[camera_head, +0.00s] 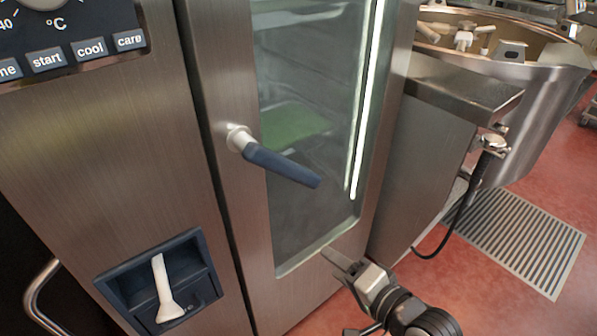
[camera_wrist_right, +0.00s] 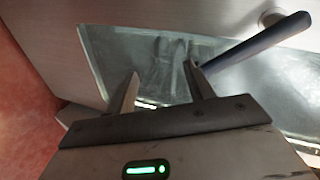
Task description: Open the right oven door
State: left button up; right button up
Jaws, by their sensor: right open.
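The oven door (camera_head: 232,185) is a steel frame around a tall glass pane (camera_head: 305,130), and it looks shut. Its handle (camera_head: 280,167) is a dark blue lever on a pale round mount, tilted down to the right. In the right wrist view the handle (camera_wrist_right: 258,44) crosses the upper right, beyond my right fingertips. My right gripper (camera_head: 345,262) is open and empty at the door's lower right, below the handle and apart from it. It also shows in the right wrist view (camera_wrist_right: 162,88) in front of the glass. My left gripper is not in view.
A control panel (camera_head: 70,40) with buttons is at the upper left. A blue recess (camera_head: 165,285) with a white hand piece is at the lower left. A large steel kettle (camera_head: 500,80) stands at the right. Red floor (camera_head: 420,290) and a drain grate (camera_head: 515,240) lie lower right.

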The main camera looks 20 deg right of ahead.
aim_at(291, 169)
jog(key=w+d+r+m+t+y+b, duration=0.1)
jog(key=w+d+r+m+t+y, duration=0.2)
jog(key=r+m, duration=0.8)
jog(key=shift+m+h, duration=0.3)
jog(key=shift+h, duration=0.4)
jog(key=x, duration=0.5)
jog(key=f+x, duration=0.1)
jog(key=x, duration=0.5)
jog(key=p+x, duration=0.1)
jog(key=x, duration=0.5)
jog(key=shift+a+f, duration=0.15)
jog(key=shift+f, duration=0.05)
jog(key=shift+s, duration=0.1)
jog(key=shift+c, duration=0.3)
